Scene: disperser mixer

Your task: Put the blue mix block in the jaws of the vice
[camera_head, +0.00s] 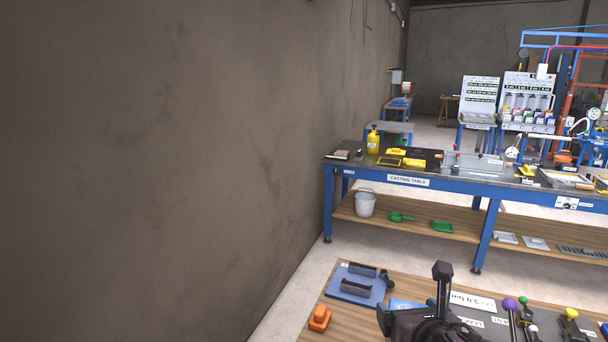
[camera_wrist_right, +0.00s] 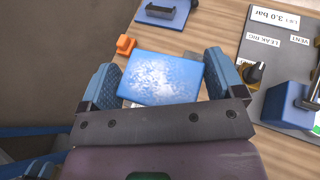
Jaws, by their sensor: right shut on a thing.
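The blue mix block (camera_wrist_right: 160,78), with white speckles on its face, sits between the two blue finger pads of my right gripper (camera_wrist_right: 162,84) in the right wrist view. A blue patch of it (camera_head: 403,304) shows beside my dark right gripper (camera_head: 425,318) in the head view. The vice (camera_head: 355,284) has a blue base and two dark jaws with a gap between them. It stands on the near wooden bench, left of and beyond the gripper. Part of the vice (camera_wrist_right: 165,12) shows at the top of the wrist view, apart from the block.
An orange object (camera_head: 320,318) lies in front of the vice at the bench's left edge. A panel (camera_head: 475,303) with labels and coloured knobs (camera_head: 509,304) lies to the right. The blue casting table (camera_head: 408,181) stands behind. Bare wood shows between the orange object and my gripper.

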